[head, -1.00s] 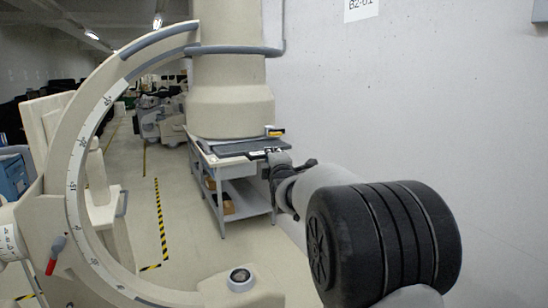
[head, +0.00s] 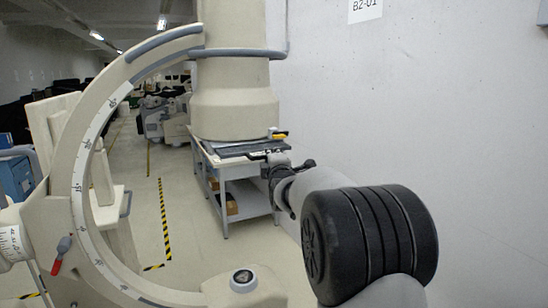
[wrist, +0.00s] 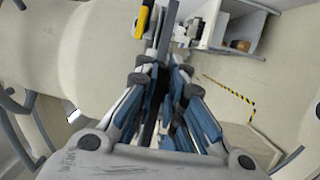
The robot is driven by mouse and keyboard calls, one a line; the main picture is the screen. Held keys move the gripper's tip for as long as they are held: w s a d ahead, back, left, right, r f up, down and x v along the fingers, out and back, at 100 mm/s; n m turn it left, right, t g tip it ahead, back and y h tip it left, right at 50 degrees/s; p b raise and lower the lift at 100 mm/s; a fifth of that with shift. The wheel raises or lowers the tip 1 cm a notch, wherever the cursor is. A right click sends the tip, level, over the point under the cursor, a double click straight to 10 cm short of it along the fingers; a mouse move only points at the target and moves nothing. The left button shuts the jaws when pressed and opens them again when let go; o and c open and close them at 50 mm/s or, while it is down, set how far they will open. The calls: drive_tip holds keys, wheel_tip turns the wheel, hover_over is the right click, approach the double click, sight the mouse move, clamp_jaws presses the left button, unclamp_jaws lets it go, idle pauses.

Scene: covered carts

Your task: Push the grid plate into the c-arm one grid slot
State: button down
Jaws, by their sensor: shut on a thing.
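The c-arm (head: 75,190) is a cream ring with a degree scale. Its thick cylindrical head (head: 232,90) hangs at the upper middle. The dark, thin grid plate (head: 235,150) lies flat just below the cylinder's lower end. In the wrist view the grid plate (wrist: 165,38) shows edge-on, running between the fingers. My gripper (head: 268,158) is shut on the plate's near right edge; it also shows in the wrist view (wrist: 160,75). The grid slot is not clearly visible, and I cannot tell how deep the plate sits in it.
A grey shelved cart (head: 228,195) stands below the plate. A yellow-and-black item (head: 277,134) sits by the cylinder's base. The white wall (head: 420,110) is close on the right. Yellow-black floor tape (head: 164,220) marks the aisle at left.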

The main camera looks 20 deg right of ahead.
sight(264, 148)
drive_tip(key=shift+w+r+p, duration=0.15)
drive_tip(key=shift+w+p, duration=0.9)
drive_tip(key=shift+w, duration=1)
drive_tip(key=shift+w, duration=0.35)
drive_tip(key=shift+w+a+p, duration=0.1)
drive_tip(key=shift+w+p, duration=0.8)
drive_tip(key=shift+p, duration=0.05)
drive_tip(key=c, duration=1.6)
unclamp_jaws()
drive_tip(key=shift+f, duration=0.25)
drive_tip(key=v, duration=1.2)
drive_tip(key=shift+r, duration=0.15)
